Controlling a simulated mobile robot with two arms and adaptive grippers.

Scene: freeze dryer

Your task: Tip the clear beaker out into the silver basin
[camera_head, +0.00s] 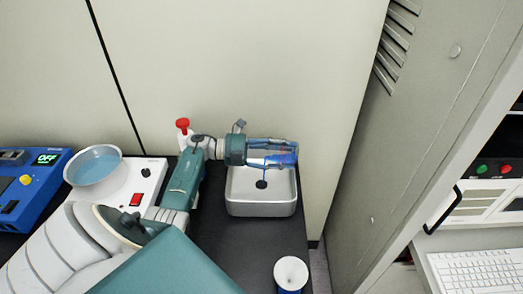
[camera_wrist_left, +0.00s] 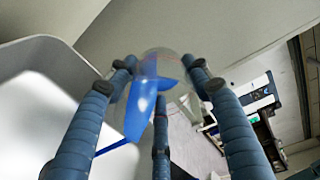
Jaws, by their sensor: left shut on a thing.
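My left gripper (camera_head: 272,152) is shut on the clear beaker (camera_head: 284,159) and holds it on its side above the silver basin (camera_head: 235,200). Blue liquid shows inside the beaker. In the left wrist view the fingers of the gripper (camera_wrist_left: 160,82) surround the clear beaker (camera_wrist_left: 152,64), and the blue liquid (camera_wrist_left: 142,108) slopes as a wedge toward the lower left. A thin blue streak lies below it; I cannot tell if it is liquid falling. The basin (camera_wrist_left: 30,52) fills the left of that view. A dark round drain shows in the basin floor. My right gripper is not in view.
A red-topped bottle (camera_head: 183,130) stands behind my arm. A white-topped container (camera_head: 291,273) is at the front. A grey cabinet (camera_head: 400,150) rises at right.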

